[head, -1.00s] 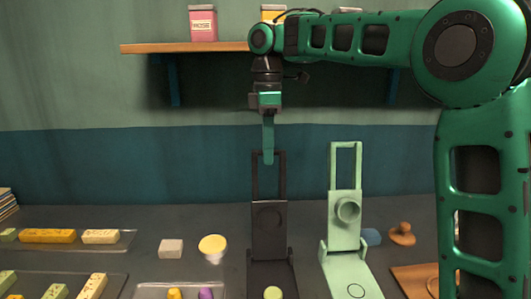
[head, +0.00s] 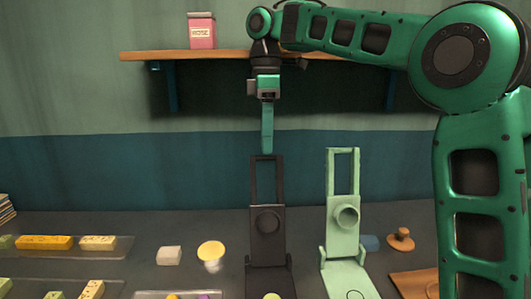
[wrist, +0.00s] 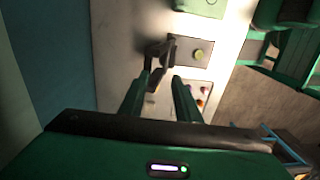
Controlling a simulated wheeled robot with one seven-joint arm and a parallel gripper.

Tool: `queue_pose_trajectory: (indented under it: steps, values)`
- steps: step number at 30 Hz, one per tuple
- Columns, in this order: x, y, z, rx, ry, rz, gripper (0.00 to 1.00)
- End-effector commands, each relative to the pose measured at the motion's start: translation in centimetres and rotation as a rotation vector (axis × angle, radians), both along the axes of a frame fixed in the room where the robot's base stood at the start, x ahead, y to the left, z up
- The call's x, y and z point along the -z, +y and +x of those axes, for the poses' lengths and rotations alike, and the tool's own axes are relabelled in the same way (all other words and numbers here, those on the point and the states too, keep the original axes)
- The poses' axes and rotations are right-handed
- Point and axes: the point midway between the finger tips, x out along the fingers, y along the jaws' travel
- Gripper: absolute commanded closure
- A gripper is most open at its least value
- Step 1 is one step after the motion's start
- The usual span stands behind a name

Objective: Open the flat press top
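Two presses stand on the counter, a dark one (head: 266,242) and a pale green one (head: 343,238). The dark press's top stands upright, with an open frame handle (head: 267,157) at its upper end and a round disc on its face. The green press's top is also raised and carries a protruding round cylinder. My gripper (head: 267,152) points down at the dark handle's upper bar. In the wrist view my gripper (wrist: 161,76) has its two fingers apart, with the dark press (wrist: 155,62) beyond them. I cannot tell whether they touch it.
A yellow-green round piece (head: 272,296) lies on the dark press's base. A pale block (head: 169,256) and a yellow-topped cup (head: 211,252) stand to its left, with trays of bars (head: 125,243) farther left. A wooden stamp (head: 400,239) is at right. A shelf (head: 222,55) hangs above.

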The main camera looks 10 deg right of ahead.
Motion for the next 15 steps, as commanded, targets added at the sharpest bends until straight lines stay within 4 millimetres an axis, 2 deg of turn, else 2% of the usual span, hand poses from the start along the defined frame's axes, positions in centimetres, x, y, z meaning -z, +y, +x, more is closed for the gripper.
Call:
queue_pose_trajectory:
  steps: [6, 15]
  values:
    - [-2.4, 0.0, 0.3, 0.002, -0.001, 0.002, 0.70]
    - [-3.0, 0.0, 0.3, 0.001, 0.000, 0.001, 0.70]
